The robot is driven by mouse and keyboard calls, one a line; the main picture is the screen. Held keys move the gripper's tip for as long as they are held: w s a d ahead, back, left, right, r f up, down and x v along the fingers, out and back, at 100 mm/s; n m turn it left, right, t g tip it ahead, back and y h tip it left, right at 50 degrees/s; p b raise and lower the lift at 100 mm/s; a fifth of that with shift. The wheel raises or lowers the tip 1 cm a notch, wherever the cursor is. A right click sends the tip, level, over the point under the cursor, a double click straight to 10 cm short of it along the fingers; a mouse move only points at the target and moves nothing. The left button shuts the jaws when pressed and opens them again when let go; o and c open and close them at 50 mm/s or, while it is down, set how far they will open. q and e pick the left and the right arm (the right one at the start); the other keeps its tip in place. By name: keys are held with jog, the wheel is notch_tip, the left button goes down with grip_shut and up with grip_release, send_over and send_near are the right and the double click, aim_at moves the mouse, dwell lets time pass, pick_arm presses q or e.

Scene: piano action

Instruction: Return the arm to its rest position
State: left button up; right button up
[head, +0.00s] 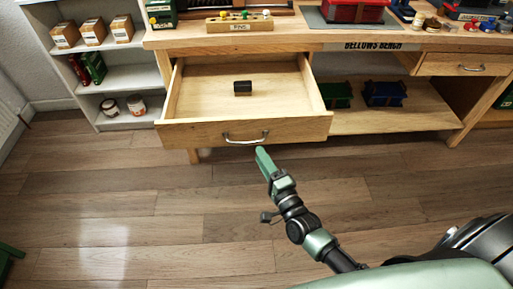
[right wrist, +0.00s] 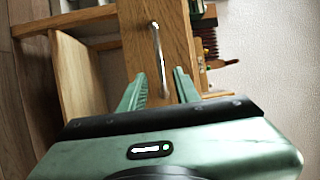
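My right gripper (head: 262,155) is in front of the open wooden drawer (head: 185,134), just below and apart from its metal handle (head: 246,138) in the head view. In the right wrist view my right gripper (right wrist: 160,74) has its two green fingers apart, with nothing between the tips. The handle (right wrist: 158,60) shows beyond them on the drawer front (right wrist: 174,40). A small dark block (head: 243,88) lies inside the drawer. My left gripper is not in view.
The wooden workbench (head: 300,38) stands behind, with green and blue items on its lower shelf. A grey shelf unit (head: 125,76) with boxes and jars is at the left. The wooden floor (head: 150,200) before the drawer is clear. A green object (head: 8,252) shows at the lower left edge.

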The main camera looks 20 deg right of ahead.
jog(key=shift+s, duration=0.5)
